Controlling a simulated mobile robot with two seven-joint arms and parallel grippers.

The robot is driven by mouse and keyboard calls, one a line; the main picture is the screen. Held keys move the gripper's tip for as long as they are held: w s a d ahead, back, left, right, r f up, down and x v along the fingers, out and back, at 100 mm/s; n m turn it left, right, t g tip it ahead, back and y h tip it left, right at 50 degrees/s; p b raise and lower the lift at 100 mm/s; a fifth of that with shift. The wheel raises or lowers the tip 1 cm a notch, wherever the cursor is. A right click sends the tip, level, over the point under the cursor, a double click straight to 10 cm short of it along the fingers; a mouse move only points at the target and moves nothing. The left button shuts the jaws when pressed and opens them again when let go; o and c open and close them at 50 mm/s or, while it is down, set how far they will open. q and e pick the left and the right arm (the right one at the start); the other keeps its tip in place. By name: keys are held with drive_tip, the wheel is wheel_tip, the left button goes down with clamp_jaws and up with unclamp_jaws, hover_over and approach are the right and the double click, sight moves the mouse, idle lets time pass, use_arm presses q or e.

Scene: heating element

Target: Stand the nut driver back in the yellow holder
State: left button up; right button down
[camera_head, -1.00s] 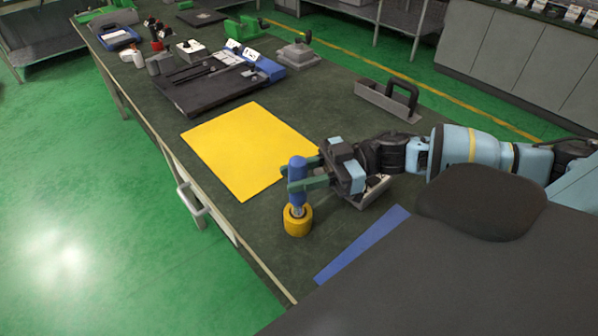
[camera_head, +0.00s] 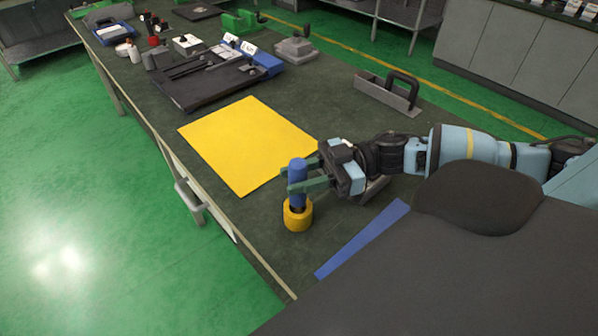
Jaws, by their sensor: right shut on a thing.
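The yellow holder (camera_head: 297,217) stands on the dark bench near its front edge. The nut driver (camera_head: 297,170) has a blue handle and is upright, directly over the holder. Its lower end is inside the holder's opening, and the handle's bottom is close to the rim. My right gripper (camera_head: 302,181) comes in from the right and is shut on the blue handle, with a green finger on each side. How deep the shaft sits in the holder is hidden. My left gripper is not in view.
A flat yellow sheet (camera_head: 246,146) lies behind the holder. A blue strip (camera_head: 362,239) lies to the right. A grey tray with a black handle (camera_head: 388,95) stands farther back. A black board with tools (camera_head: 203,78) is at the far left.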

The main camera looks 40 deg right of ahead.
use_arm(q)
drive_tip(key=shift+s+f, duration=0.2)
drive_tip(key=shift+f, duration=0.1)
use_arm(e)
drive_tip(key=shift+f, duration=0.5)
drive_tip(key=c, duration=1)
unclamp_jaws()
drive_tip(key=shift+o, duration=0.2)
drive_tip(key=shift+f, duration=0.1)
